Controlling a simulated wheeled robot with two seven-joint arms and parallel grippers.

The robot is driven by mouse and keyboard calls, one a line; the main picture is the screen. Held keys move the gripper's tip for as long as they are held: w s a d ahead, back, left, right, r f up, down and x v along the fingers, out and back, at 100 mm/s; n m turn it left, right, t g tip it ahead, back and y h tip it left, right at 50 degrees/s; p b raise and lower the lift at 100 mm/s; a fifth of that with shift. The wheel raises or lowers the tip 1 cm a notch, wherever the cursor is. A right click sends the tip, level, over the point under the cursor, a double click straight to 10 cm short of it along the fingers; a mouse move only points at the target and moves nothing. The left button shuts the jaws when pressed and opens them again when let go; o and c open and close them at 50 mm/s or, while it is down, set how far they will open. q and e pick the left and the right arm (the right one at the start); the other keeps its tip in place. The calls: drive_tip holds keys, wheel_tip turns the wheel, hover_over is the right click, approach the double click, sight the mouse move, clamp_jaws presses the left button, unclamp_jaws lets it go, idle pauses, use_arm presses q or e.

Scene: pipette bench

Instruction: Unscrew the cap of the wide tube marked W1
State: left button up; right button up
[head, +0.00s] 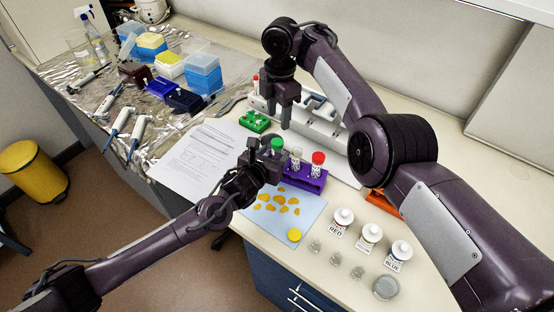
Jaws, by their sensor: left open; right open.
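A purple rack (316,184) stands on the bench with upright tubes in it. One has a green cap (278,145), one a pale top (296,152), one a red cap (318,158). No W1 marking is readable, so I cannot tell which tube is W1. My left gripper (266,152) is open at the green-capped tube, just below the cap; it hides most of that tube, and I cannot tell whether it touches. My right gripper (284,118) is open and empty, pointing down behind the tubes, in front of a white device (322,125).
A green rack (254,121) stands left of my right gripper. A blue sheet with yellow pieces (283,205) lies in front of the purple rack. Bottles marked RED (342,218) and BLUE (399,252) stand at right with small dishes. A printed sheet (196,160) lies at left.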

use_arm(q)
drive_tip(key=shift+w+d+f, duration=0.2)
drive_tip(key=shift+w+d, duration=0.1)
drive_tip(key=shift+w, duration=0.25)
drive_tip(key=shift+s+a+r, duration=0.1)
drive_tip(key=shift+s+a, duration=0.05)
drive_tip(key=shift+s, duration=0.05)
drive_tip(key=shift+w, duration=0.15)
drive_tip(key=c, duration=0.7)
clamp_jaws()
